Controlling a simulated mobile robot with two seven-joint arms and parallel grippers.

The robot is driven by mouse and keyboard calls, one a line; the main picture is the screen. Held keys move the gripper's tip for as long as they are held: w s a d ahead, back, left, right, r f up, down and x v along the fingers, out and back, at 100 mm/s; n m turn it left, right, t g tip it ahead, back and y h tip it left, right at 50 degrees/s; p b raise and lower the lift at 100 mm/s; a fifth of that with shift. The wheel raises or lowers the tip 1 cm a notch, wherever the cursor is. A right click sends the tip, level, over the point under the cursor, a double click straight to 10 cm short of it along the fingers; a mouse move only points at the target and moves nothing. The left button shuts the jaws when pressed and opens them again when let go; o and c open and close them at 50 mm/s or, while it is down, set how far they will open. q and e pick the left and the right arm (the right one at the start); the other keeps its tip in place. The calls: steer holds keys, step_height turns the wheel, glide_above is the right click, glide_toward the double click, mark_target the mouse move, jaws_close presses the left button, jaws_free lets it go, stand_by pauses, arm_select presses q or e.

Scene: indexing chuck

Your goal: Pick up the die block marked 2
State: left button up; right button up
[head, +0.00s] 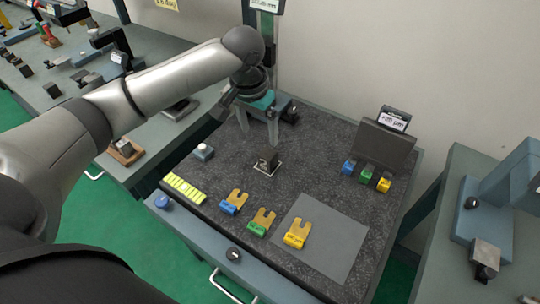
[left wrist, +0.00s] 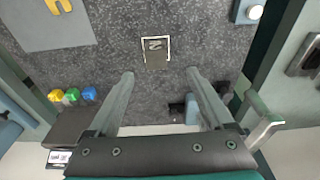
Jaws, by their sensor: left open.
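The die block marked 2 (head: 267,158) is a small dark block inside a white square outline on the speckled dark worktop. In the left wrist view the block (left wrist: 156,57) shows a pale 2 on its face, and the white outline frames it. My left gripper (head: 259,135) is just above and behind the block in the head view. In the left wrist view its two fingers (left wrist: 160,73) are spread wide and empty, with the block beyond their tips, roughly centred between them. My right gripper is not in view.
Blue, green and yellow forked pieces (head: 264,221) lie near a grey mat (head: 322,238). Small coloured blocks (head: 365,174) sit by a dark upright box (head: 384,147). A yellow strip (head: 184,189) and a pale button (head: 204,151) are at left. Worktop around the block is clear.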

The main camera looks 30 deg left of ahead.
mark_target(267, 153)
arm_select(q)
steer(key=f, duration=0.3)
steer(key=f+b, duration=0.1)
steer(key=f, duration=0.1)
steer(key=shift+w+d+f, duration=0.1)
steer(key=shift+w+f, duration=0.1)
steer(key=shift+w, duration=0.15)
steer(key=shift+w+d+f, duration=0.1)
steer(key=shift+w+f, duration=0.1)
steer(key=shift+f, duration=0.6)
steer(key=f, duration=0.2)
steer(key=w+f+b, duration=0.1)
steer(key=shift+d+f, duration=0.25)
steer(key=shift+d, duration=0.1)
steer(key=shift+w+f, duration=0.1)
steer(key=shift+f, duration=0.4)
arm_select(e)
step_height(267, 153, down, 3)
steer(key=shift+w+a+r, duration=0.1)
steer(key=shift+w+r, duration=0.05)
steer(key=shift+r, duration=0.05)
arm_select(q)
steer(key=shift+c, duration=0.3)
jaws_close()
steer(key=shift+r, duration=0.1)
